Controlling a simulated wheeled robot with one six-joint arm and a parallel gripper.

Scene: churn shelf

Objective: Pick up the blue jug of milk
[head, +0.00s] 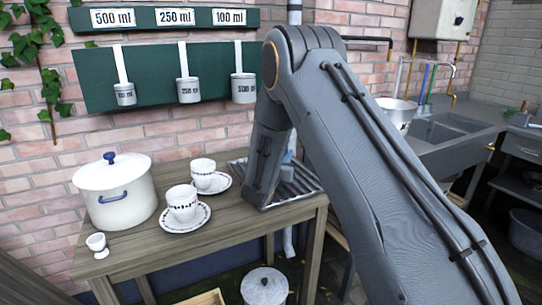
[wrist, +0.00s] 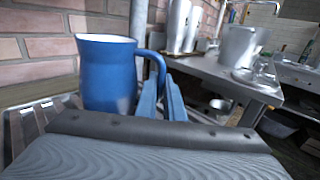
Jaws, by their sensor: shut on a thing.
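The blue jug (wrist: 108,78), with a pale inner rim, is upright at the left of the wrist view. Its handle is on the right side, towards my gripper (wrist: 162,90). My gripper's blue fingers are shut on the handle. The jug's lower part is hidden behind my wrist, so I cannot tell whether its base touches the slatted rack (wrist: 22,130). What is inside the jug does not show. In the head view my arm hides nearly all of the jug and gripper; the rack (head: 300,185) shows at the wooden table's right end.
On the wooden table (head: 140,240) stand a lidded white pot (head: 115,198), two patterned cups (head: 182,203) (head: 203,172) on saucers and an egg cup (head: 97,244). Measuring cups (head: 188,90) hang on the wall behind. A metal sink (head: 445,130) is at the right.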

